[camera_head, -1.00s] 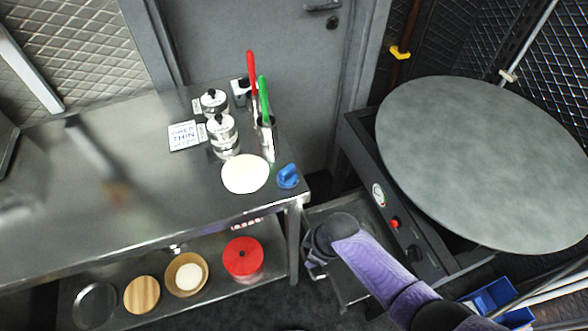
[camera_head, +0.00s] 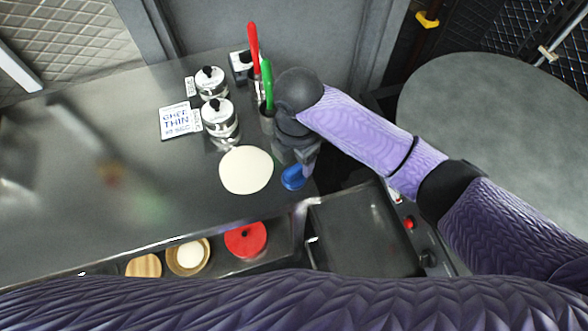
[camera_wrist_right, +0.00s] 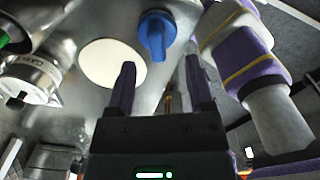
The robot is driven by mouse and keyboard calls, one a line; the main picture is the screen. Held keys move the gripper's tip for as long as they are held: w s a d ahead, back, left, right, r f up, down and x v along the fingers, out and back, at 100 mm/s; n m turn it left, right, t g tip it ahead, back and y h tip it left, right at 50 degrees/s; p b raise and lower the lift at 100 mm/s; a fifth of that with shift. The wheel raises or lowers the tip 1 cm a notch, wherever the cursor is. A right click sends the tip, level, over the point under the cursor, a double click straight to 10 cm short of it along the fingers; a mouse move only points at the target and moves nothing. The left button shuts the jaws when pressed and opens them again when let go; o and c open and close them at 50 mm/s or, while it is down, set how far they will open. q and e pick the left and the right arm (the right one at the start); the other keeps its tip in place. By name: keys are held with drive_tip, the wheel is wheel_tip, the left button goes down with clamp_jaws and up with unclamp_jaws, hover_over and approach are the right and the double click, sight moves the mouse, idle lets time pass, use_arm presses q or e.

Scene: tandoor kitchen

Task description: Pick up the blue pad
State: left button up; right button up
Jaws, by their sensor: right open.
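The blue pad (camera_head: 293,178), with a raised grip, lies near the right end of the steel counter, beside a flat white disc (camera_head: 246,170). My right gripper (camera_head: 298,160) points down over the pad and partly covers it. In the right wrist view the pad (camera_wrist_right: 157,36) shows just beyond my open gripper (camera_wrist_right: 160,68), in line with the gap between the two fingers. Nothing is between the fingers, and I cannot tell whether they touch the pad. My left gripper is out of view.
Metal canisters (camera_head: 220,119), a white labelled card (camera_head: 179,121) and a holder with red and green-handled tools (camera_head: 267,85) stand behind the disc. A large round grey griddle (camera_head: 490,110) is on the right. The counter's left side is mostly clear.

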sight(294, 169)
drive_tip(key=f, duration=0.1)
drive_tip(key=f+b, duration=0.1)
drive_tip(key=f, duration=0.3)
drive_tip(key=shift+a+f, duration=0.1)
drive_tip(key=shift+a, duration=0.15)
drive_tip(key=shift+c, duration=0.3)
clamp_jaws()
wheel_tip(294, 169, up, 10)
drive_tip(key=p, duration=0.2)
drive_tip(key=shift+w+f+p, duration=0.1)
drive_tip(key=shift+f+p, duration=0.15)
drive_tip(key=shift+p, duration=0.15)
drive_tip(key=shift+r, duration=0.3)
